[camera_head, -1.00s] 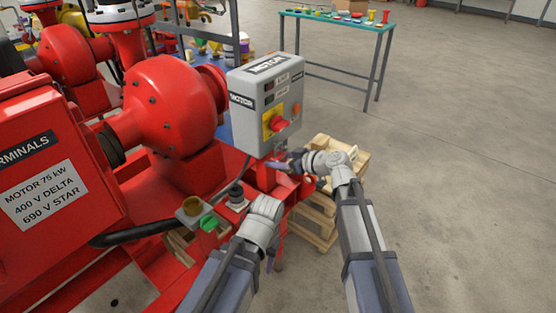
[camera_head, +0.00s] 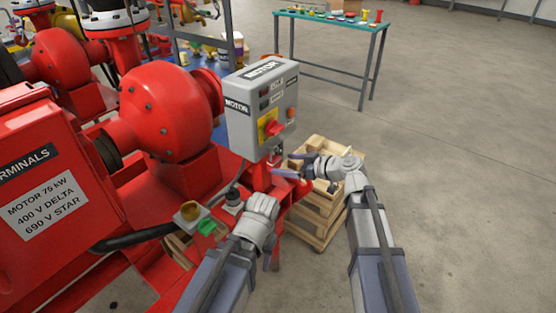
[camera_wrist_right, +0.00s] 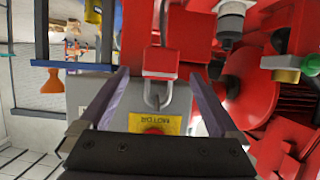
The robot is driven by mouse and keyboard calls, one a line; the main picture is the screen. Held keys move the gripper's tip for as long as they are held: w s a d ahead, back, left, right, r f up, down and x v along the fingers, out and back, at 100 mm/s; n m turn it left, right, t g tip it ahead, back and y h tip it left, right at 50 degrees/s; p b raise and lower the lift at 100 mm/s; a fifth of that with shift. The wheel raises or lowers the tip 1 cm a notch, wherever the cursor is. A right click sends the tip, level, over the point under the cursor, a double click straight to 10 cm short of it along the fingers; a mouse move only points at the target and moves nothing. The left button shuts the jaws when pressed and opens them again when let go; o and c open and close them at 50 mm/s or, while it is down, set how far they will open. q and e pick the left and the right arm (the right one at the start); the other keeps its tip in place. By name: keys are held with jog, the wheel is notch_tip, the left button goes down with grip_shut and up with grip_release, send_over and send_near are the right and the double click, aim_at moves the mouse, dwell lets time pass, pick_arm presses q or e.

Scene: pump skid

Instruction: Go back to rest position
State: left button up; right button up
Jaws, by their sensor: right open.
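My right gripper (camera_head: 292,166) is in front of and below the grey MOTOR box (camera_head: 258,112), with its fingers spread and nothing held. In the right wrist view its two fingers (camera_wrist_right: 160,98) stand wide apart. Between them in that view a red padlock (camera_wrist_right: 162,64) with a grey shackle shows at the box's isolator, near its yellow plate (camera_wrist_right: 155,123); whether the fingers touch it I cannot tell. My left gripper (camera_head: 269,262) is mostly hidden behind its own wrist, low beside the red skid; its jaws cannot be made out.
The red pump skid (camera_head: 165,105) fills the left, with a green button (camera_head: 207,227) close to my left wrist. A green-topped table (camera_head: 335,20) stands at the back. The floor on the right is clear.

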jog(key=shift+v, duration=0.95)
jog(key=s+d+f+m+g+h, duration=0.45)
jog(key=s+d+f+h, duration=0.2)
jog(key=s, duration=0.25)
jog(key=s+d+f+m+g+h, duration=0.3)
jog(key=s+d+f+m+h, duration=0.3)
jog(key=s, duration=0.3)
jog(key=s+a+f+n, duration=0.1)
jog(key=s+a+n, duration=0.15)
jog(key=a, duration=0.25)
jog(key=s+a+n, duration=0.1)
jog(key=s+a, duration=0.2)
jog(key=a, duration=0.2)
notch_tip(320, 180, up, 18)
jog(key=p, duration=1.8)
jog(key=shift+s+a+r+g+p, duration=0.2)
jog(key=shift+s+g+p, duration=0.05)
jog(key=shift+g+p, duration=0.1)
